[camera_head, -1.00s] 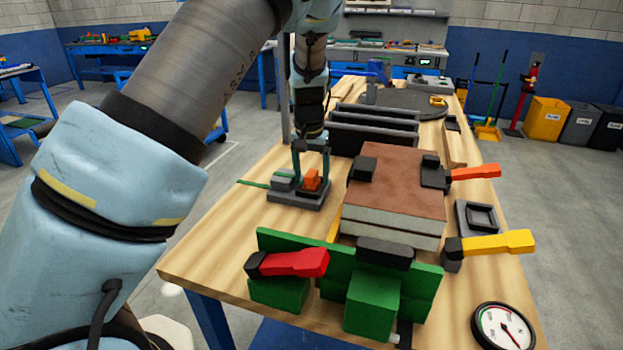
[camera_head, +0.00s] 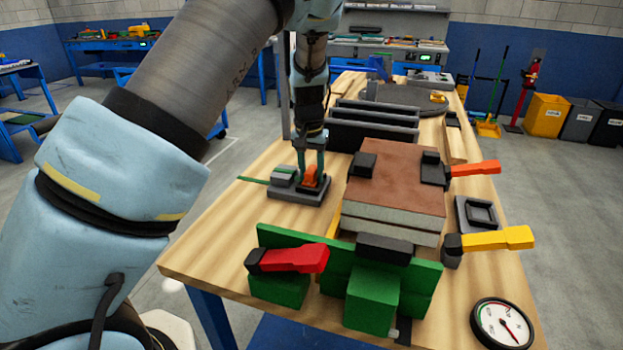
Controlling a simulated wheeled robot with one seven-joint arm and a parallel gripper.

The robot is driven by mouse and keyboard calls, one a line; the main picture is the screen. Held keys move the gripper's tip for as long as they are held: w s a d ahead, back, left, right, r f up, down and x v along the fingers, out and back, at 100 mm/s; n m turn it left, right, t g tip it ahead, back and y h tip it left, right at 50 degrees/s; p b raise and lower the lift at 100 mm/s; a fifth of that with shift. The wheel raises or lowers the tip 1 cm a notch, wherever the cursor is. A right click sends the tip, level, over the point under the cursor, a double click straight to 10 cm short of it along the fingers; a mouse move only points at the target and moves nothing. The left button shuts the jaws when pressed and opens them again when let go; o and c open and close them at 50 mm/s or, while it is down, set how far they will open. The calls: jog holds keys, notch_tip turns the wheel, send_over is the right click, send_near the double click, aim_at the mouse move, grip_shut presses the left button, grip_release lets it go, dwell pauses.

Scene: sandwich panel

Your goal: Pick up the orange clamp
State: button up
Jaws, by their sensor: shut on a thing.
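The orange clamp (camera_head: 311,175) shows as a small orange piece, too small for detail, at the right side of a grey tray (camera_head: 290,196) on the wooden table. My gripper (camera_head: 311,172) points down over the tray, with its teal fingers shut on the orange piece. The fingers hide part of its sides. I cannot tell whether the piece touches the tray. A second clamp with an orange-red handle (camera_head: 474,169) sits at the right edge of the brown-topped panel stack (camera_head: 400,180), well apart from my gripper.
A grey-green block (camera_head: 284,176) sits beside the orange piece in the tray. Dark racks (camera_head: 372,128) stand behind. A green fixture (camera_head: 375,290), a red-handled clamp (camera_head: 295,259) and a yellow-handled clamp (camera_head: 495,240) are nearer. Bare wood (camera_head: 225,235) lies left of the tray.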

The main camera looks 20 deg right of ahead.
grip_shut()
notch_tip(320, 180, up, 11)
jog(key=shift+f+b, duration=0.2)
jog(key=shift+b, duration=0.55)
notch_tip(320, 180, up, 5)
jog(key=p, duration=0.4)
send_over(311, 169)
jog(key=shift+f, duration=0.25)
jog(key=shift+s+d, duration=0.1)
